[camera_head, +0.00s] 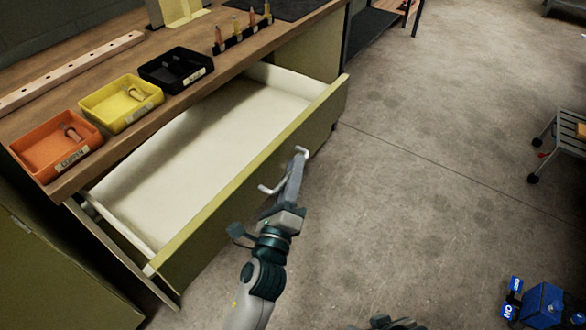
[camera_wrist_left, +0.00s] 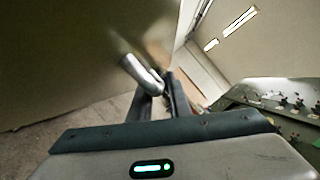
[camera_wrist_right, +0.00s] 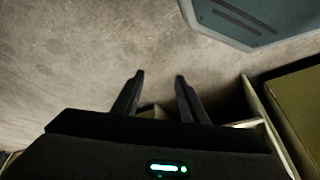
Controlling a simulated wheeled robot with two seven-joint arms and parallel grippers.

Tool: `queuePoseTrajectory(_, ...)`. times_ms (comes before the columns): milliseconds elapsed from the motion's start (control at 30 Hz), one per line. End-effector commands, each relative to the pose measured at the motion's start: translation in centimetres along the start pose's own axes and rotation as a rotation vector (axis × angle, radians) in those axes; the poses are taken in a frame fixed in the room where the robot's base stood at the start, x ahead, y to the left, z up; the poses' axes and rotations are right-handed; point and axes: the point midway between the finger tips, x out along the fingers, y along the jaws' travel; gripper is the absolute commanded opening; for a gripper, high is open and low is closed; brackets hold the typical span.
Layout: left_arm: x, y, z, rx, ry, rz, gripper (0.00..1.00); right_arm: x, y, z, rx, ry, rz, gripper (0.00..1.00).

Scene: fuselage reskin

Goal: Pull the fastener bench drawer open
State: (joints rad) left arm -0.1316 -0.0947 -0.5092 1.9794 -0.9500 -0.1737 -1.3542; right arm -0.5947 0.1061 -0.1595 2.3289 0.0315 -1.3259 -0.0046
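The fastener bench drawer (camera_head: 190,160) is pulled well out from under the wooden bench top. Its pale inside is bare, and its olive front (camera_head: 225,205) faces the open floor. A silver bar handle (camera_head: 268,189) is on that front. My left gripper (camera_head: 296,168) is at the handle. In the left wrist view the handle (camera_wrist_left: 140,74) runs between the two close fingers (camera_wrist_left: 162,88), which are shut on it; the exact contact is partly hidden. My right gripper (camera_wrist_right: 159,78) has its fingers apart with nothing between them; only a dark bit shows at the head view's bottom edge.
On the bench top (camera_head: 130,150) stand an orange bin (camera_head: 45,135), a yellow bin (camera_head: 100,108) and a black bin (camera_head: 155,72), with small fasteners inside. A blue box (camera_head: 543,304) is at lower right, and a wheeled cart (camera_head: 570,135) at right. The floor between is clear.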

Motion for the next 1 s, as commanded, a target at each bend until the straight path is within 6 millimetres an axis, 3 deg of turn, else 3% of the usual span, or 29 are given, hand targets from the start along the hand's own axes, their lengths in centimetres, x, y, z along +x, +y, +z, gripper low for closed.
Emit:
queuePoseTrajectory(267, -0.2, 0.1, 0.0, 0.000, 0.000, 0.001, 0.17, 0.0, -0.1, 0.1, 0.000, -0.001, -0.001, 0.39)
queuePoseTrajectory(467, -1.6, 0.1, 0.0, -0.001, 0.000, 0.002, 0.17, 0.2, -0.2, 0.1, 0.000, 0.008, -0.005, 0.39)
queuePoseTrajectory(1000, -10.5, 0.4, -0.2, -0.001, 0.001, 0.003, 0.17, 1.0, -2.5, -1.9, -0.005, 0.155, -0.063, 0.39)
